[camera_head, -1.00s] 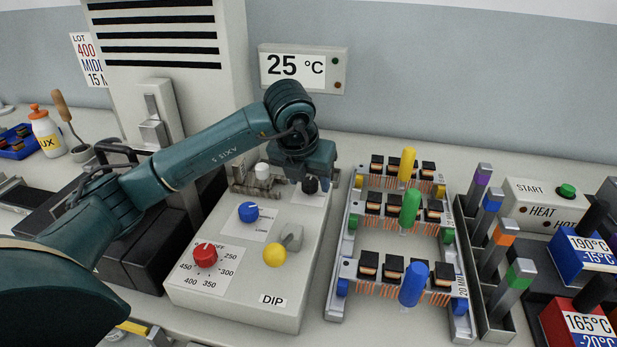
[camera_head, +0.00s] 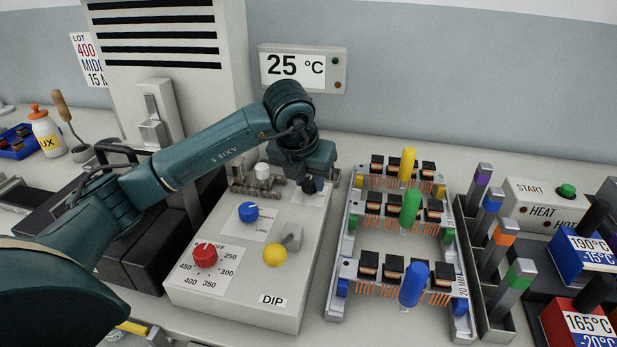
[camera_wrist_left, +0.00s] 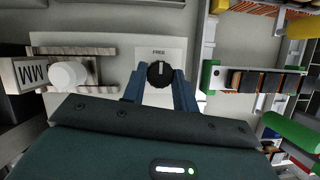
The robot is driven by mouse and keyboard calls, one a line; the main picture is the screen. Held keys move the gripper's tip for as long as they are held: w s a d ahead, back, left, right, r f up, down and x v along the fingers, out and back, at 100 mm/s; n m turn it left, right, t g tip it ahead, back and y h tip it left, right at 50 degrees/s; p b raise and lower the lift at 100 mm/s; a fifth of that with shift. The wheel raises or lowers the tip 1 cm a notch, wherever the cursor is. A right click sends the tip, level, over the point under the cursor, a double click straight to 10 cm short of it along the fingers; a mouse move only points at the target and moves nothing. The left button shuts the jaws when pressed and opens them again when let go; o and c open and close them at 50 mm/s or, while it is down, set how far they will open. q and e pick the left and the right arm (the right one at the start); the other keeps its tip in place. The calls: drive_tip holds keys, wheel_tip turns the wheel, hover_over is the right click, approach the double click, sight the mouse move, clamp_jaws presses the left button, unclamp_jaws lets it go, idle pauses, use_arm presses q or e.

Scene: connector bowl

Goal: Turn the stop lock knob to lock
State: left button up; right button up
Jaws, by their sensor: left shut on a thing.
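The stop lock knob (camera_wrist_left: 159,74) is small, round and black, on a white plate at the back right of the dip box. Its white mark points up toward the word FREE (camera_wrist_left: 159,52) in the left wrist view. My left gripper (camera_head: 311,186) has come down over the knob from above. In the left wrist view its two blue fingers (camera_wrist_left: 160,82) stand on both sides of the knob, shut on it. In the head view the fingers and wrist partly hide the knob and its plate. The LOCK mark cannot be made out. My right gripper is not in view.
The dip box (camera_head: 250,308) also carries a red dial (camera_head: 205,255), a blue knob (camera_head: 248,212), a yellow ball-ended lever (camera_head: 275,255) and a white round knob (camera_head: 262,171). Rails with coils (camera_head: 395,267) stand close to the right. A grey wall rises behind.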

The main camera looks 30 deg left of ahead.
use_arm(q)
drive_tip(key=shift+m, duration=0.4)
drive_tip(key=m+b, duration=0.1)
drive_tip(key=m+h, duration=0.1)
drive_tip(key=m, duration=0.1)
drive_tip(key=shift+a+h+b, duration=0.2)
drive_tip(key=shift+h+b, duration=0.1)
drive_tip(key=shift+b, duration=0.1)
drive_tip(key=m, duration=0.2)
drive_tip(key=m+h, duration=0.1)
drive_tip(key=m, duration=0.1)
drive_tip(key=shift+w+a+g+h, duration=0.1)
drive_tip(key=shift+g+h, duration=0.2)
drive_tip(key=shift+g, duration=0.1)
drive_tip(key=m, duration=0.2)
drive_tip(key=m+g+h, duration=0.1)
drive_tip(key=m, duration=0.2)
drive_tip(key=shift+w+a+r, duration=0.1)
drive_tip(key=shift+w, duration=0.05)
drive_tip(key=m+g, duration=0.1)
drive_tip(key=m, duration=0.1)
drive_tip(key=m+g+p, duration=0.1)
drive_tip(key=m, duration=0.1)
drive_tip(key=shift+w+m+h, duration=0.15)
drive_tip(key=shift+m+h, duration=0.25)
drive_tip(key=o, duration=1)
drive_tip(key=v, duration=1.3)
drive_tip(key=shift+w+p, duration=0.2)
drive_tip(key=shift+p, duration=0.1)
